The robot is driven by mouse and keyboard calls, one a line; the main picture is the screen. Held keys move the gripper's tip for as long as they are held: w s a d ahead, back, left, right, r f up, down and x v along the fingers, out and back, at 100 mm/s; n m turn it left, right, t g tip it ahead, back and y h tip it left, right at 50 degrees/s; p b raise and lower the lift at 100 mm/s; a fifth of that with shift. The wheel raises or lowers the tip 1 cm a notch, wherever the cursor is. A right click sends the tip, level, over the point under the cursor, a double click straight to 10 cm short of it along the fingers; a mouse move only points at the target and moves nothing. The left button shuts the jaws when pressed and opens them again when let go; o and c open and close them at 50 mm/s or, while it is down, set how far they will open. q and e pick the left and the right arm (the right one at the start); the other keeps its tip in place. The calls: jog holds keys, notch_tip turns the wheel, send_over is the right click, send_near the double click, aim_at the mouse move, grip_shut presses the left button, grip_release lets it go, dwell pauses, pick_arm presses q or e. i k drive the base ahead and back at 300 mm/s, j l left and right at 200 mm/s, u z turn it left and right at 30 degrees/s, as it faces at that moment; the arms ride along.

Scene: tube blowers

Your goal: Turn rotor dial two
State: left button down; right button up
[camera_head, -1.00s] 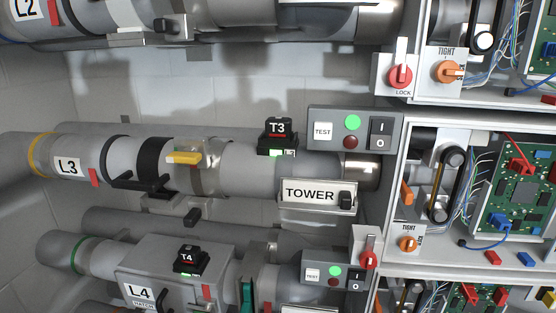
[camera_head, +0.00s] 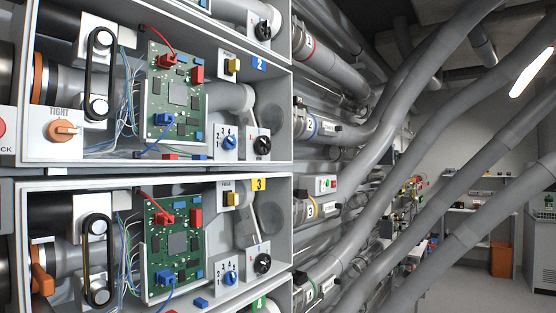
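An open grey box with a blue "2" label (camera_head: 260,66) fills the upper left of the head view. At its lower right, a black dial (camera_head: 262,146) sits on a white plate with small red marks. Left of it, a blue dial (camera_head: 229,142) sits on a numbered white plate. I cannot read which of the two is named rotor. Neither of my grippers is in view.
The box below has a yellow "3" label (camera_head: 259,184), its own black dial (camera_head: 263,264) and blue dial (camera_head: 231,278). An orange TIGHT knob (camera_head: 64,131) is at left. Large grey pipes (camera_head: 400,110) run diagonally at right, with an orange bin (camera_head: 502,259) beyond.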

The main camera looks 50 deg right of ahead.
aim_at(263, 144)
jog(key=z, duration=1.55)
